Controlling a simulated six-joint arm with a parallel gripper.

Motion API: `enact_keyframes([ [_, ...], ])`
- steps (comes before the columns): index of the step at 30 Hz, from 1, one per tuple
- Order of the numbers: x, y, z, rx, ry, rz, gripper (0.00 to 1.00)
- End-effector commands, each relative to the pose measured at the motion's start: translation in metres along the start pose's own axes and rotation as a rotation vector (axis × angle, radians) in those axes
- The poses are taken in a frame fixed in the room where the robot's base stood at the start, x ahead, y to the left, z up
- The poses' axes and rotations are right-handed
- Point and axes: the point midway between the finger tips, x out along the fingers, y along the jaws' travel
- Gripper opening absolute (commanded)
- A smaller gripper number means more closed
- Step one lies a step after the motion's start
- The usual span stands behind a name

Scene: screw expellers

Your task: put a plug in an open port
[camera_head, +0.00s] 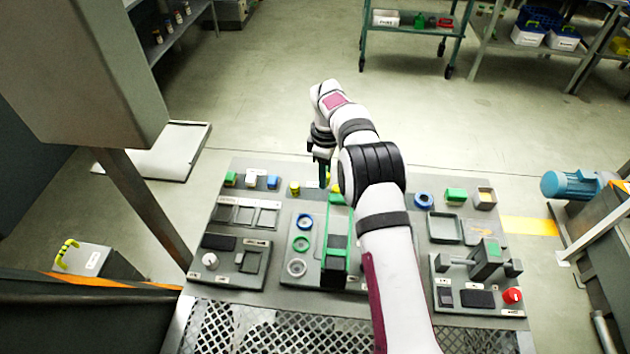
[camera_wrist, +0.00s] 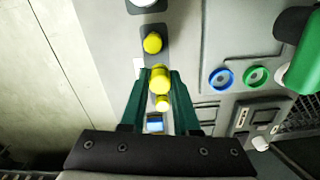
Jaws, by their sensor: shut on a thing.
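My gripper (camera_wrist: 160,90) is shut on a yellow plug (camera_wrist: 160,78), held between its green fingers. In the head view my gripper (camera_head: 322,165) is over the far middle of the board, and my arm hides part of that area. A second yellow plug (camera_wrist: 152,43) stands on a dark strip just beyond the held one. Ring-shaped ports lie to the right in the wrist view: a blue-rimmed port (camera_wrist: 221,79), a green-rimmed port (camera_wrist: 257,76) and a pale port partly hidden. In the head view the blue (camera_head: 305,222), green (camera_head: 301,243) and pale (camera_head: 297,267) ports form a column.
A green upright part (camera_head: 335,250) stands right beside the port column. Blocks and trays (camera_head: 246,213) are on the left. A clamp-like fixture (camera_head: 488,258) and a red button (camera_head: 512,296) are on the right. A perforated grate (camera_head: 240,328) runs along the near edge.

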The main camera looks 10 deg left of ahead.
Motion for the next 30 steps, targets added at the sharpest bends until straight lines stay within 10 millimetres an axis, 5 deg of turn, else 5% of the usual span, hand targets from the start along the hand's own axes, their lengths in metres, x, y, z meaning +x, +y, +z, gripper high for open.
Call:
enact_keyframes([
  [6, -0.033, -0.001, 0.053, 0.004, 0.001, 0.002, 0.00],
  [13, -0.052, -0.005, 0.084, -0.006, 0.000, 0.001, 0.00],
  [17, -0.053, -0.020, 0.063, -0.071, 0.001, -0.001, 0.00],
  [23, -0.050, -0.068, 0.006, -0.241, 0.000, -0.001, 0.00],
  [30, -0.041, -0.145, -0.006, -0.469, 0.001, 0.000, 0.00],
])
